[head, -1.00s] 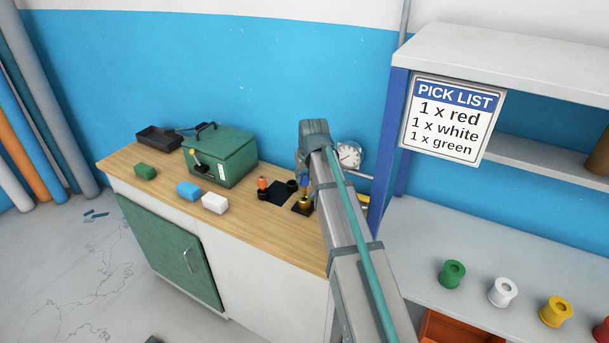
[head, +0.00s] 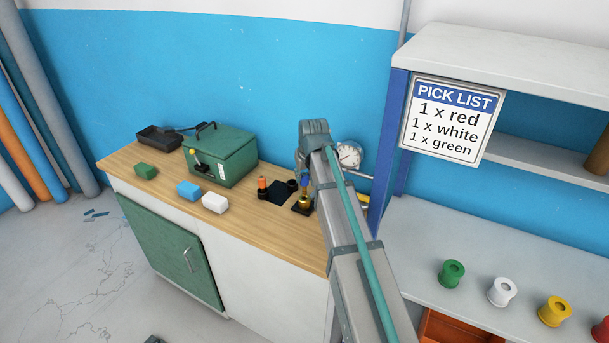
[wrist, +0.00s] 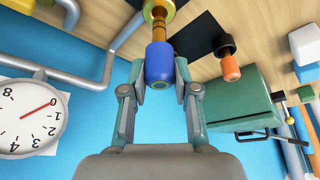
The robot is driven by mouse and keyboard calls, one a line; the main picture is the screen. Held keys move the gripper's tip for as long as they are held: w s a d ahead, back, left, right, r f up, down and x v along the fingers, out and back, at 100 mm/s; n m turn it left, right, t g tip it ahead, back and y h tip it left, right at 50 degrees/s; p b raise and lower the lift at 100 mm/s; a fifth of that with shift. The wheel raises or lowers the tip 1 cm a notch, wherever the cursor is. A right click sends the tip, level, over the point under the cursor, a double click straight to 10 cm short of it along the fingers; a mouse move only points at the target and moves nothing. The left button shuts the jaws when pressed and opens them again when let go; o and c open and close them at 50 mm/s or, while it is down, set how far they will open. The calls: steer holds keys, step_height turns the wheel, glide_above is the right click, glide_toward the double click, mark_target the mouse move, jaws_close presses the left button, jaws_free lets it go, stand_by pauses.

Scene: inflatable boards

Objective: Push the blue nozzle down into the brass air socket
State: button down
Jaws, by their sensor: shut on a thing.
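The blue nozzle (wrist: 160,66) is between the two fingers of my gripper (wrist: 160,80) in the wrist view, and the gripper is shut on it. In the head view the nozzle (head: 304,183) shows as a small blue piece under my gripper (head: 304,168), partly hidden by it. The brass air socket (head: 303,203) is directly below the nozzle on a dark base. In the wrist view the brass socket (wrist: 157,12) is at the top edge, in line with the nozzle's brass stem. I cannot tell how deep the stem sits in it.
An orange nozzle (head: 263,184) stands in a dark holder left of the socket. A green box (head: 221,157), with white (head: 214,203) and blue (head: 188,190) blocks, sits farther left on the wooden bench. A round gauge (head: 349,155) and grey pipe are close behind my gripper.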

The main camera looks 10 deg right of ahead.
mark_target(305, 186)
steer(key=shift+f+b, duration=0.95)
steer(key=shift+f, duration=1.4)
stand_by(0.4)
steer(key=c, duration=0.8)
jaws_free()
